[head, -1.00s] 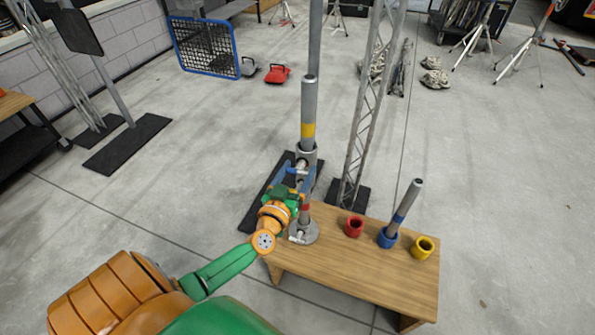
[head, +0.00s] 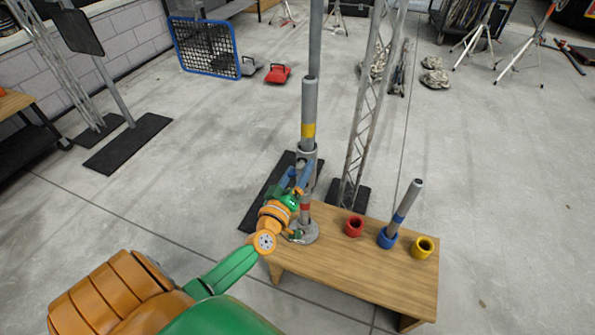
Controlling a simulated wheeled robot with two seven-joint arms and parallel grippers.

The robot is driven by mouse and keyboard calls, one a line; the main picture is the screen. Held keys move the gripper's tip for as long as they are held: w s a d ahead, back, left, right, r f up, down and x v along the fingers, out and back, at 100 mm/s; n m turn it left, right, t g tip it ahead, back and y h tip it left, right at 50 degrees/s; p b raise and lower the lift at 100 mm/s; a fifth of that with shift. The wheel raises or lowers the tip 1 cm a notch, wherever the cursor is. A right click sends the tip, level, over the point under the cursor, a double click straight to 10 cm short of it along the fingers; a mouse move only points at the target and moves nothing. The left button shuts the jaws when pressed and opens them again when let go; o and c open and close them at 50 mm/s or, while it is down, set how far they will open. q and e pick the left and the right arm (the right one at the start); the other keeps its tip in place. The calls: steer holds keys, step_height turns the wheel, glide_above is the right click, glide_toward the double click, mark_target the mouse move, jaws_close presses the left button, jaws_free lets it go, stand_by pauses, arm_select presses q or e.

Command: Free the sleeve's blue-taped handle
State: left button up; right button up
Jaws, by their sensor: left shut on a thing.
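The grey sleeve (head: 307,152) stands upright at the table's left end, with a yellow-taped rod (head: 308,112) rising from its top. Red tape (head: 305,208) shows low on the same column, above a round foot. My left gripper (head: 297,176), with blue fingers, is shut on a part beside the column, just below the sleeve. The fingers and wrist hide what is gripped, and I cannot tell blue tape there from the blue fingers. Another grey rod with blue tape (head: 397,218) leans in the blue cup (head: 387,238). My right gripper is not in view.
A red cup (head: 354,226) and a yellow cup (head: 423,247) stand on the wooden table (head: 350,267). A lattice truss (head: 362,120) and a tall pole (head: 315,45) rise behind it. The floor right of the table is open.

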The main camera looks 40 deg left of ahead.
arm_select(q)
steer(key=n, duration=0.5)
steer(key=shift+b, duration=0.3)
steer(key=n+b, duration=0.1)
steer(key=n, duration=0.5)
steer(key=shift+n, duration=0.4)
steer(key=n+b, duration=0.1)
steer(key=n, duration=1)
steer(key=shift+n+b, duration=0.3)
steer(key=shift+n, duration=0.1)
steer(key=shift+r, duration=0.1)
steer(key=o, duration=1.3)
steer(key=shift+w, duration=0.1)
steer(key=b+v, duration=0.1)
steer(key=v, duration=0.6)
